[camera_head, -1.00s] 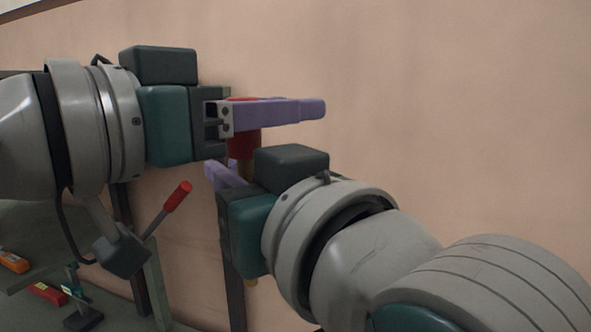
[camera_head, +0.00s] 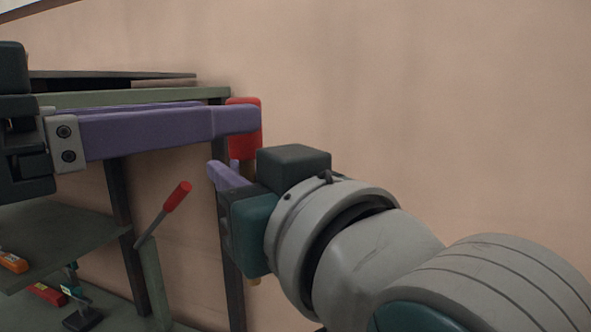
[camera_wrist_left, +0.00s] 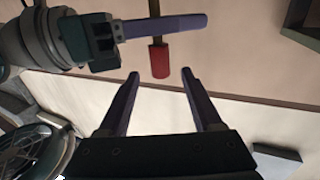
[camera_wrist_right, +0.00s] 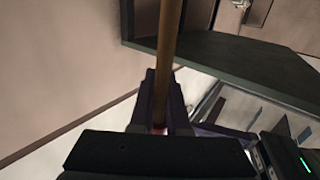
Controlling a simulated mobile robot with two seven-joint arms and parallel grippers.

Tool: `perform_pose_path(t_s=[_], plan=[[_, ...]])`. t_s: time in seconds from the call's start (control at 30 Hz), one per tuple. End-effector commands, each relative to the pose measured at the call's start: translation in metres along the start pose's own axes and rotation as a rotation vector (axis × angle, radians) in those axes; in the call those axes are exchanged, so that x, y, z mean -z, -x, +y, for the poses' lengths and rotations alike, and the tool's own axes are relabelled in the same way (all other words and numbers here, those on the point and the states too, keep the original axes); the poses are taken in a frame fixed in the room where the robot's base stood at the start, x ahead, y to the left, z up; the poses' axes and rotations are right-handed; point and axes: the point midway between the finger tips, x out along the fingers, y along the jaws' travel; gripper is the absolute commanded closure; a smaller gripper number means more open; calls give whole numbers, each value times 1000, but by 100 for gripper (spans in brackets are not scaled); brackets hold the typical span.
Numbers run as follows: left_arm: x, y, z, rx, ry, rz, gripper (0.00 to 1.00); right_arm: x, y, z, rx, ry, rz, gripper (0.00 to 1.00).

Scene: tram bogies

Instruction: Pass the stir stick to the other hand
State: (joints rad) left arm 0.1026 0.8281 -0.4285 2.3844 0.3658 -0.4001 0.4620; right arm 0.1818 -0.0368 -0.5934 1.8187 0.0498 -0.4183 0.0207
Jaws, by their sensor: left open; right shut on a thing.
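The stir stick is a thin wooden rod with a red end (camera_head: 240,140), upright in the head view. My right gripper (camera_head: 222,176) is shut on its wooden part below the red end. In the right wrist view the rod (camera_wrist_right: 168,50) runs between the right fingers (camera_wrist_right: 163,95). My left gripper (camera_head: 255,120) is open and empty, with its purple fingertips level with the red end in the head view. In the left wrist view the red end (camera_wrist_left: 159,62) lies just beyond the gap between the open left fingertips (camera_wrist_left: 160,74). The right fingers hide part of the rod.
A green-grey bench or rack (camera_head: 180,96) stands behind the left fingers. A red-handled lever (camera_head: 177,196) stands below. An orange item (camera_head: 12,262) and a red item (camera_head: 47,293) lie at lower left.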

Motion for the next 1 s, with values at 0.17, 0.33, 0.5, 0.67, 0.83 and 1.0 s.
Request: perform_pose_path(t_s=[0.17, 0.33, 0.5, 0.67, 0.83, 1.0], plan=[[-1, 25, 0, 1, 1, -4, 34, 0, 0, 0, 0, 0, 0, 100], [0, 36, 0, -1, 0, -2, 34, 0, 0, 0, 0, 0, 0, 100], [-7, 40, -3, 25, 1, -23, 34, 0, 0, 0, 0, 0, 0, 100], [-55, 47, -20, 175, 20, -178, 34, 0, 0, 0, 0, 0, 0, 100], [-142, 83, -32, 377, 77, -513, 34, 0, 0, 0, 0, 0, 0, 100], [-213, 138, -12, 478, 171, -864, 34, 0, 0, 0, 0, 0, 0, 100]])
